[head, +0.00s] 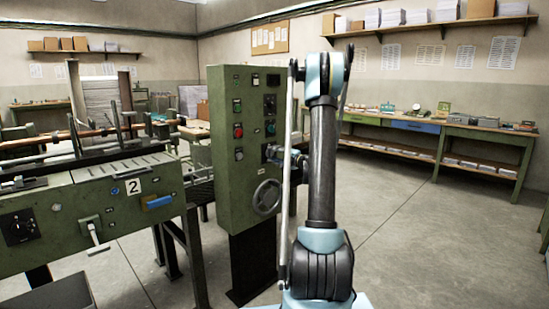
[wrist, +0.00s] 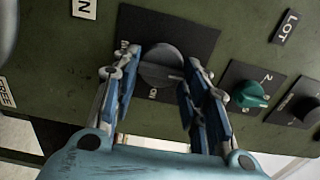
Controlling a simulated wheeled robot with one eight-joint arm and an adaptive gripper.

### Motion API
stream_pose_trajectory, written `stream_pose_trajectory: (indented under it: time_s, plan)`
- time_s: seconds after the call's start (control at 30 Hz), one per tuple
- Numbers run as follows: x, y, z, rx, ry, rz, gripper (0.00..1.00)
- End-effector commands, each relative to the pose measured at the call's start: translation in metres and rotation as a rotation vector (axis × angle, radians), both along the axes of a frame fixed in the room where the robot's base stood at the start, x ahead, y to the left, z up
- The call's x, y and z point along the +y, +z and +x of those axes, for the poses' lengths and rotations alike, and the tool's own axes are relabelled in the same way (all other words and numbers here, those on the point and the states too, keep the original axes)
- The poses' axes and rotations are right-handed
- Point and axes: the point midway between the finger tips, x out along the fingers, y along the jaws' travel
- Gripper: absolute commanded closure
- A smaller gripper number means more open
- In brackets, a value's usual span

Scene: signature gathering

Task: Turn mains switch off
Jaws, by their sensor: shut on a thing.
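The mains switch is a large dark grey rotary knob (wrist: 163,66) on a square black plate (wrist: 208,42), set in a green panel. Small white lettering by the knob is partly covered. My gripper (wrist: 164,72) has one finger at each side of the knob and is shut on it. In the head view my gripper (head: 272,153) is at the right-hand face of the green control cabinet (head: 228,190), below other knobs. It hides the mains switch there.
A green knob (wrist: 249,94) and a black knob (wrist: 306,108) sit close to the right in the wrist view. A handwheel (head: 267,197) is below my gripper. The machine marked 2 (head: 100,195) stands left; open floor (head: 400,230) lies right.

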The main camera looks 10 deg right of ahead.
Motion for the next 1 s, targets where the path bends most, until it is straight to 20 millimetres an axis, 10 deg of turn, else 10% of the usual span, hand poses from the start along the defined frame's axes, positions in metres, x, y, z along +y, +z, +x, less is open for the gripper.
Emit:
stream_pose_trajectory:
  time_s: [0.17,0.2,0.27,0.67,1.0]
  plan:
    - [0.002,-0.002,-0.002,0.001,0.006,-0.007,0.83]
    - [0.002,-0.002,-0.002,0.001,0.006,-0.007,0.52]
    - [0.002,-0.002,-0.002,0.002,0.005,-0.006,0.39]
    - [-0.001,-0.001,-0.003,0.001,0.001,-0.002,0.39]
    - [-0.031,-0.001,-0.043,0.002,-0.001,-0.001,0.39]
